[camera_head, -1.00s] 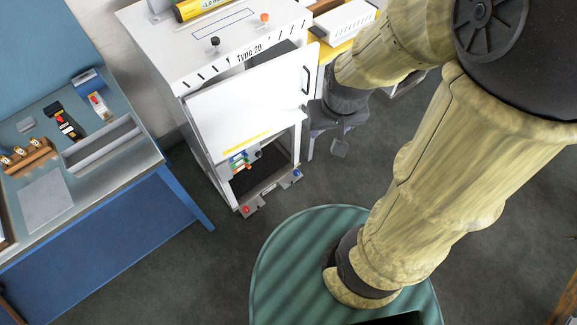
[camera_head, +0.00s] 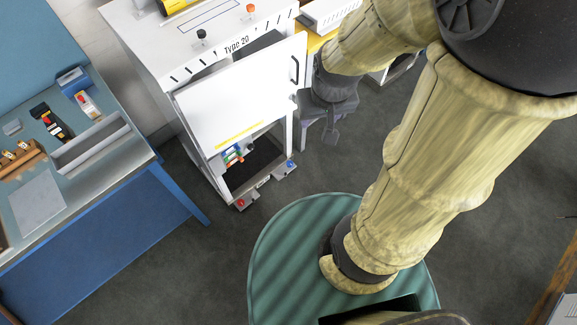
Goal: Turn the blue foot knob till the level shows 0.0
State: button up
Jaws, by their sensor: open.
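The blue foot knob (camera_head: 291,163) sits at the bottom right front corner of the white cabinet (camera_head: 160,47), low by the floor. The yellow level (camera_head: 178,5) lies on the cabinet top and is cut off by the picture's top edge; its reading cannot be made out. My gripper (camera_head: 318,130) is dark, open and empty. In the picture it is just above and to the right of the blue knob, apart from it, beside the cabinet's right edge.
The cabinet's white front panel (camera_head: 240,95) stands tilted out. A red foot knob (camera_head: 240,204) is at the left front corner. A blue workbench (camera_head: 110,215) with tools stands left.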

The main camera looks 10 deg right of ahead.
dwell(0.4)
jog(key=s+b+x, duration=0.1)
jog(key=b+x, duration=0.5)
jog(key=shift+s+f+b, duration=0.15)
jog(key=shift+f+b, duration=0.15)
jog(key=shift+f, duration=0.1)
